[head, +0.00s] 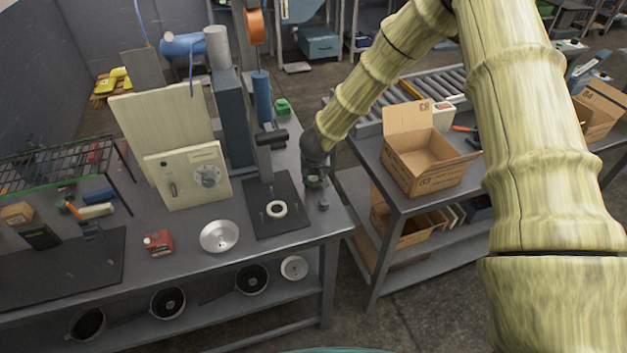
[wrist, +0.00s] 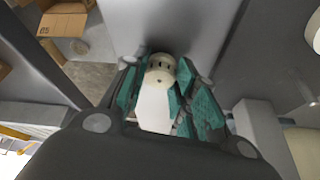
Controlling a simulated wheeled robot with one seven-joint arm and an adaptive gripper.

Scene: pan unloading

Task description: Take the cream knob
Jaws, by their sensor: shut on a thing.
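The cream knob (wrist: 161,66) is a small round cream piece with dark holes, between the teal finger pads of my gripper (wrist: 158,80) in the wrist view. The pads are shut on it. A white surface shows just below it, between the fingers. In the head view my gripper (head: 314,180) is over the right end of the grey workbench (head: 285,248), beside the black plate (head: 290,190). The knob is mostly hidden there by the fingers.
A cream ring (head: 276,209) lies on the black plate, near a dark upright press (head: 236,115). An open cardboard box (head: 424,160) stands on the table at right, across a gap.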

